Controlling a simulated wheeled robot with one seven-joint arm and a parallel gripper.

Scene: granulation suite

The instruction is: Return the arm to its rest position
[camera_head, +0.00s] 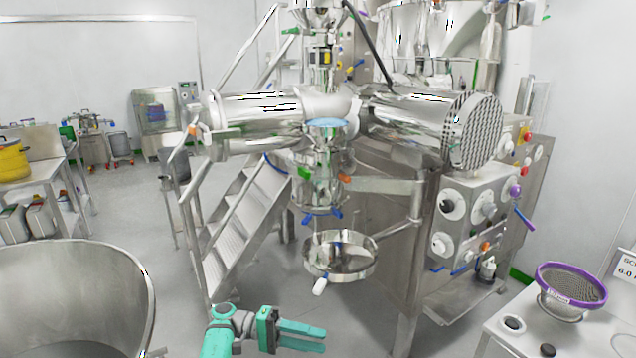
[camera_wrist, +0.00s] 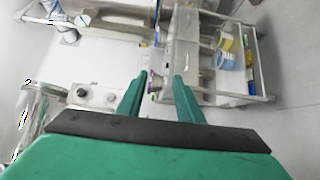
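My gripper (camera_head: 302,337) is at the bottom middle of the head view, teal with a dark grey palm. Its two fingers point right and are apart, with nothing seen between them. In the wrist view my gripper (camera_wrist: 160,95) also shows two separated green fingers with an empty gap. My teal arm comes up from the bottom edge, low in front of the machine, and the gripper touches nothing that I can see.
A steel granulating machine (camera_head: 400,125) with stairs (camera_head: 240,215) fills the middle. A round steel pan (camera_head: 340,262) hangs above my gripper. A large steel bowl (camera_head: 70,285) stands at left. A purple-rimmed sieve (camera_head: 570,288) stands on a white table (camera_head: 500,340) at right.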

